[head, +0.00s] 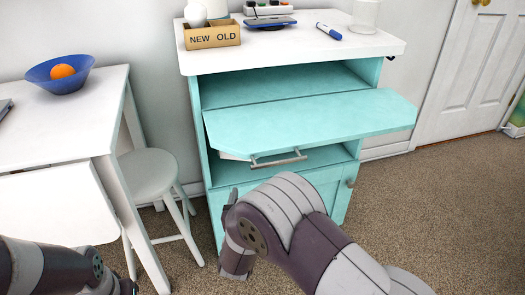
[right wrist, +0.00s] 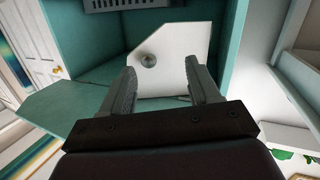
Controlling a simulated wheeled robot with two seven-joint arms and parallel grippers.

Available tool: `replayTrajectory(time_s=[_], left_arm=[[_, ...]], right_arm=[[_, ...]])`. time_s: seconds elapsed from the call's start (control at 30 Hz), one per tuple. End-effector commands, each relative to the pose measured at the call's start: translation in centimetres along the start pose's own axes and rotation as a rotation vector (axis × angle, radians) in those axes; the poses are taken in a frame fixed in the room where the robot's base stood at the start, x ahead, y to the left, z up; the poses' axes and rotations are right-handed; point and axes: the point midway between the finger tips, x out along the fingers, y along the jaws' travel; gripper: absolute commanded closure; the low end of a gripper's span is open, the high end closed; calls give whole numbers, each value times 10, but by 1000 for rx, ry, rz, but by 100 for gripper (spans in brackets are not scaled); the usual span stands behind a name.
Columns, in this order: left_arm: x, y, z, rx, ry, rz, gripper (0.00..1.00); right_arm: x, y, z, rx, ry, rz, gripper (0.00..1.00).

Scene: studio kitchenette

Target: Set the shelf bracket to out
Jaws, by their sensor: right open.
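The shelf bracket (right wrist: 170,75) is a white plate with a round metal knob in the right wrist view. It lies between and beyond my right fingers. In the head view a small white edge, apparently the bracket (head: 234,157), shows under the left part of the teal flap shelf (head: 310,118). The shelf stands out level from the cabinet front. My right gripper (right wrist: 162,67) is open and empty, and I see no clear contact with the plate. In the head view its fingers are mostly hidden by my arm. My left arm shows at the lower left, its gripper out of frame.
The teal cabinet (head: 275,92) has a bar handle (head: 278,159) below the shelf and a white top (head: 290,45) with small items. A white stool (head: 150,174) and table (head: 55,120) stand at left. Carpet (head: 430,215) at right is clear.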

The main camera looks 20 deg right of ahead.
Motion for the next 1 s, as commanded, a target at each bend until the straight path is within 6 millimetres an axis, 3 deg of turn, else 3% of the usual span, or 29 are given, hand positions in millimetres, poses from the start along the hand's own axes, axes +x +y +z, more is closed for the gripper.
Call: replayTrajectory(time_s=[0.1,0.27,0.7,0.83,1.0], left_arm=[[1,0,0,0,-1,0,78],[6,0,1,0,-1,0,78],[52,0,6,0,-1,0,78],[56,0,7,0,0,0,78],[56,0,7,0,0,0,78]], right_arm=[[1,12,-18,-46,83,69,39],[7,17,-25,-91,120,95,39],[106,25,-34,-92,119,92,39],[121,26,-38,-91,117,91,39],[126,27,-41,-93,117,90,39]])
